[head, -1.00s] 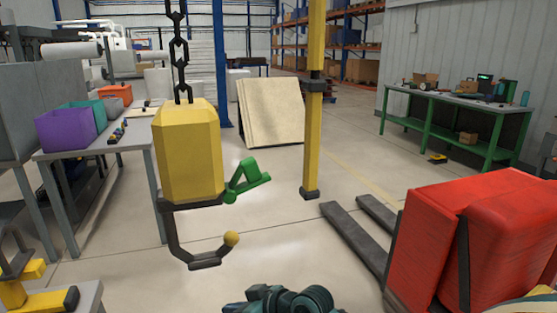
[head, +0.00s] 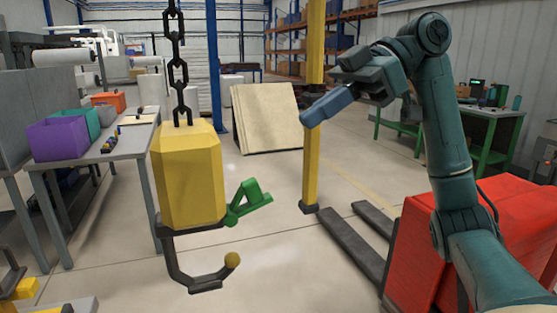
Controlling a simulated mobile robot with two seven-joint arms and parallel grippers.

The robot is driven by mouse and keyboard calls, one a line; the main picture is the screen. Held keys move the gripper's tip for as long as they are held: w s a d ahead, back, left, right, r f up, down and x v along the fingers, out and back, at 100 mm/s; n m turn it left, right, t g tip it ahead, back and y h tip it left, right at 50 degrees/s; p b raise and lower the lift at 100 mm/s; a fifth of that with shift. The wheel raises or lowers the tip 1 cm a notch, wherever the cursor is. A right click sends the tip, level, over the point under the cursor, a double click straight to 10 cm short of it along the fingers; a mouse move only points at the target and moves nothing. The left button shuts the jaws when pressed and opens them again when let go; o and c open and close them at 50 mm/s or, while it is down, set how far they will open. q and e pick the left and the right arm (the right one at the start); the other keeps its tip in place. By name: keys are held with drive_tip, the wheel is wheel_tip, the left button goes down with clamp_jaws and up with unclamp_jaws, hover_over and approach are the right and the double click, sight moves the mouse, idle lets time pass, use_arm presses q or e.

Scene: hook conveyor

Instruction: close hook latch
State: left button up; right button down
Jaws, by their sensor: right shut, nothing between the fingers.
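The yellow hook block (head: 188,175) hangs from a dark chain (head: 178,70) left of centre. The dark hook (head: 190,279) curves below it and ends in a yellow ball tip (head: 232,260). The green latch (head: 248,202) sticks out to the right from the block's lower right edge and stands well apart from the ball tip, so the hook's mouth is open. My right gripper (head: 308,118) is shut and empty, up and to the right of the latch, pointing left and not touching it. My left gripper is not in view.
A yellow post (head: 312,175) stands behind my right gripper. A grey table (head: 135,148) with coloured bins stands at left. The floor between hook and forks is clear.

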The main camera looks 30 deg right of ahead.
drive_tip(key=shift+s+d+r+n, duration=0.2)
drive_tip(key=shift+s+r, duration=0.15)
drive_tip(key=shift+s, duration=0.1)
drive_tip(key=shift+s+d+r+n, duration=0.2)
drive_tip(key=shift+s+r, duration=0.15)
drive_tip(key=shift+s, duration=0.1)
drive_tip(key=x, duration=1)
drive_tip(key=shift+s+f, duration=0.1)
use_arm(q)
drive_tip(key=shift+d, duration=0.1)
use_arm(e)
drive_tip(key=shift+s+d+f, duration=0.1)
drive_tip(key=shift+d+f, duration=0.1)
drive_tip(key=shift+f, duration=0.45)
drive_tip(key=shift+d+f, duration=0.2)
drive_tip(key=shift+f, duration=0.4)
drive_tip(key=shift+s+d+f, duration=0.1)
drive_tip(key=shift+d+f, duration=0.1)
drive_tip(key=shift+f, duration=0.45)
use_arm(q)
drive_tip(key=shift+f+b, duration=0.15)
drive_tip(key=shift+b, duration=0.15)
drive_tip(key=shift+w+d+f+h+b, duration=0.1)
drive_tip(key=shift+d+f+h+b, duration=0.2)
drive_tip(key=shift+b, duration=0.65)
use_arm(e)
drive_tip(key=shift+d+f+y, duration=0.2)
drive_tip(key=shift+f+y, duration=0.15)
drive_tip(key=shift+y, duration=0.35)
